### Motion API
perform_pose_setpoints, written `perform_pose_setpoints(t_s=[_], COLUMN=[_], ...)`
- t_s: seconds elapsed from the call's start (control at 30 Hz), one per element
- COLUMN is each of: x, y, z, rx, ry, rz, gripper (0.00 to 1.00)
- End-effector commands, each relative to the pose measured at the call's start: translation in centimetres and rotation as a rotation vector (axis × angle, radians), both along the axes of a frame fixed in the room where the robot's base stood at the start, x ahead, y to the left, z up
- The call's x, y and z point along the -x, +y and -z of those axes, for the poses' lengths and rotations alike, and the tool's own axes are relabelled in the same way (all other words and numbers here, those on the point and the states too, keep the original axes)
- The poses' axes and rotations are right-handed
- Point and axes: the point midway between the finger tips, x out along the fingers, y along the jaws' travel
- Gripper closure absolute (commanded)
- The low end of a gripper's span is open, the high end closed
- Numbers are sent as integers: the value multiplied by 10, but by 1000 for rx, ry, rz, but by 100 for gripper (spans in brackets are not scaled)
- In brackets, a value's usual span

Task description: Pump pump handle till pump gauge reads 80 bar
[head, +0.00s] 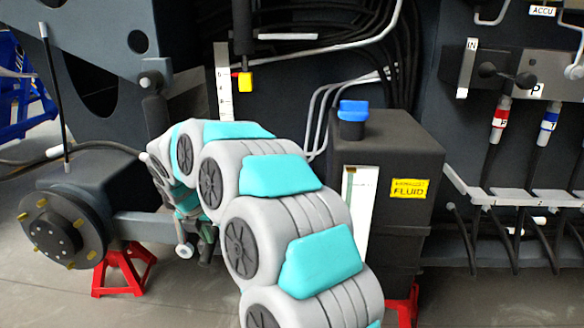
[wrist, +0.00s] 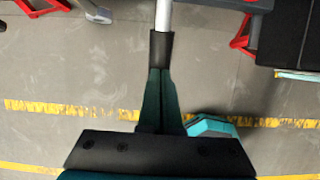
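In the wrist view, the pump handle is a light metal rod with a black grip (wrist: 161,48) at its end. My gripper (wrist: 161,72) has its two dark green fingers close together on the black grip, with the rod extending away from it. In the head view, my arm reaches down behind the wheel hub side, and its end is mostly hidden by my own links. I cannot make out the pump handle clearly there. No pump gauge dial is readable in either view.
A dark fluid tank (head: 400,235) with a blue cap (head: 353,111) stands just right of my arm. A wheel hub (head: 64,232) and a red jack stand (head: 122,268) are at left. Hoses and a rack (head: 515,197) fill the right. Grey floor with yellow lines (wrist: 60,108) lies below.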

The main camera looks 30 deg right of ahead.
Motion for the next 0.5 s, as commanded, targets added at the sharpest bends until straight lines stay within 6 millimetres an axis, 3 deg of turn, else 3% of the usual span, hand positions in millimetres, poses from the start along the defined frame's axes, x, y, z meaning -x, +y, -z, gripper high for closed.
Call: perform_pose_setpoints(t_s=[0.5], x=[4], y=[6], z=[-69], rx=[-2], ry=[-5], rz=[-1], gripper=[100])
